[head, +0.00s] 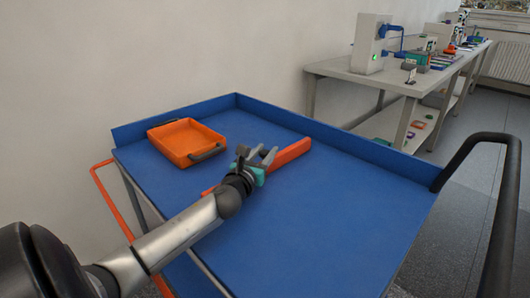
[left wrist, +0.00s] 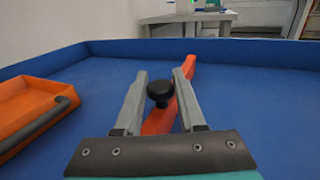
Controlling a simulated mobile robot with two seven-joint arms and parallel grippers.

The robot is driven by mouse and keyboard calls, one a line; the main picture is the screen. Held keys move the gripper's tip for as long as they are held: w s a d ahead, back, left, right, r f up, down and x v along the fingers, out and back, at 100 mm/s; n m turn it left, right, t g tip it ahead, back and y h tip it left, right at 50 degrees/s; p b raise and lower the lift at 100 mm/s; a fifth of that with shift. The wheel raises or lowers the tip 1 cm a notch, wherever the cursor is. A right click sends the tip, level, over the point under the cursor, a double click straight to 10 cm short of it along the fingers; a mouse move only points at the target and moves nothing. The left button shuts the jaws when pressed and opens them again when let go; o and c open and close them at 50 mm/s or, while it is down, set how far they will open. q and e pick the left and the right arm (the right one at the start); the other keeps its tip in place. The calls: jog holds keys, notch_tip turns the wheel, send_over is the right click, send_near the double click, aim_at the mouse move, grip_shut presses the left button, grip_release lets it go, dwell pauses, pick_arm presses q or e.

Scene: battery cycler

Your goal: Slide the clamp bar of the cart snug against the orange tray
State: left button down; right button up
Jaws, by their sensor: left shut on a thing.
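The orange tray (head: 180,138) lies flat on the blue cart top, with a dark handle on its right side. The tray also shows at the left edge of the left wrist view (left wrist: 28,104). The orange clamp bar (head: 290,153) lies across the cart to the right of the tray, with a strip of blue deck between them. My left gripper (head: 261,155) is over the middle of the bar. In the left wrist view the black knob (left wrist: 160,92) of the bar is between its fingers, which are shut on it. The gripper hides part of the bar. My right gripper is not in view.
The blue cart top (head: 340,205) has raised rims at the back and right. A black push handle (head: 500,190) stands at its right end and an orange rail (head: 112,205) at its left. A grey bench (head: 400,85) with devices stands behind. The deck right of the bar is clear.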

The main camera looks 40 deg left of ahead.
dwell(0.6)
pick_arm(q)
jog(key=shift+a, duration=0.35)
jog(key=a, duration=0.3)
jog(key=shift+w+a, duration=0.15)
jog(key=shift+a, duration=0.15)
jog(key=a+b, duration=0.1)
jog(key=a, duration=0.1)
jog(key=a+b, duration=0.1)
jog(key=a, duration=0.2)
jog(key=a+b, duration=0.1)
jog(key=a, duration=0.2)
jog(key=shift+w, duration=0.35)
jog(key=shift+a, duration=0.65)
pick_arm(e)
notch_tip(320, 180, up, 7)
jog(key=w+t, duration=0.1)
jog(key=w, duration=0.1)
pick_arm(q)
jog(key=shift+r, duration=0.1)
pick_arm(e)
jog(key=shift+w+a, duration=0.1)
pick_arm(q)
jog(key=c, duration=0.6)
grip_release()
jog(key=shift+w, duration=0.1)
jog(key=shift+o, duration=0.4)
jog(key=shift+d, duration=0.1)
